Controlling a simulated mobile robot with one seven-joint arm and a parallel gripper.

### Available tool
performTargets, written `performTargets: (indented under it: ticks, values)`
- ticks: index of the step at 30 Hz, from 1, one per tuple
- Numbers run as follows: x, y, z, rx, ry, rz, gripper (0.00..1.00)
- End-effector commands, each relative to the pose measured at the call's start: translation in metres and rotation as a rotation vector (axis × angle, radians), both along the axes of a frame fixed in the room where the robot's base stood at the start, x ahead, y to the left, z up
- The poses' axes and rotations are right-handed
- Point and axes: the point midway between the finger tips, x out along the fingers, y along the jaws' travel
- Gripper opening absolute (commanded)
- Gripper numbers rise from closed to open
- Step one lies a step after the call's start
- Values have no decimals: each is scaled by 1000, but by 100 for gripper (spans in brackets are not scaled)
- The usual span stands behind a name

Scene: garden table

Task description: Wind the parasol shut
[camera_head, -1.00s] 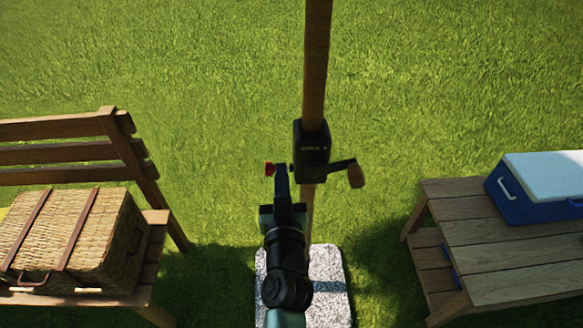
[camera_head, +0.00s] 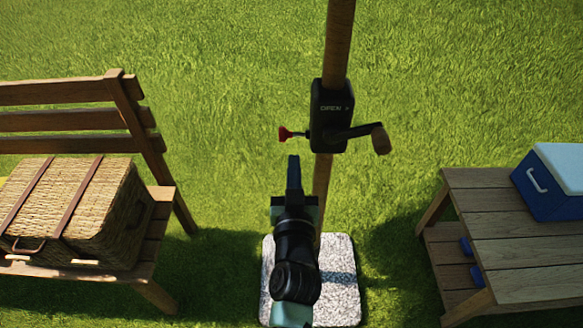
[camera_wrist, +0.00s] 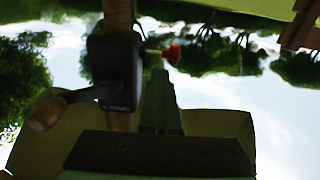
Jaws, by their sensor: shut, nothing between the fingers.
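The parasol's wooden pole (camera_head: 338,45) rises through the head view. A black crank housing (camera_head: 330,115) marked "OPEN" with an arrow is fixed on it. A crank arm with a wooden knob (camera_head: 380,139) sticks out to the right, and a red knob (camera_head: 285,133) on a short stem sticks out to the left. My gripper (camera_head: 293,158) is shut and empty, just below the red knob and apart from it in the head view. The wrist view shows the housing (camera_wrist: 114,70), the wooden knob (camera_wrist: 46,110) and the red knob (camera_wrist: 172,54) near my fingertips (camera_wrist: 160,75).
A pale stone base slab (camera_head: 340,290) lies under the pole. A wooden bench (camera_head: 160,225) with a wicker basket (camera_head: 80,210) stands at left. A wooden table (camera_head: 500,225) with a blue cooler (camera_head: 550,190) stands at right. Open grass lies behind.

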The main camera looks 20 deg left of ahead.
Motion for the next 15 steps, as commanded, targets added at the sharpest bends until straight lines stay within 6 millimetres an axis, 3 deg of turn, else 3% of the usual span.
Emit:
performTargets:
  ticks: [7,15]
  values:
    - [4,-13,-23,0,-2,-3,0]
    - [8,-24,-33,0,-1,-2,0]
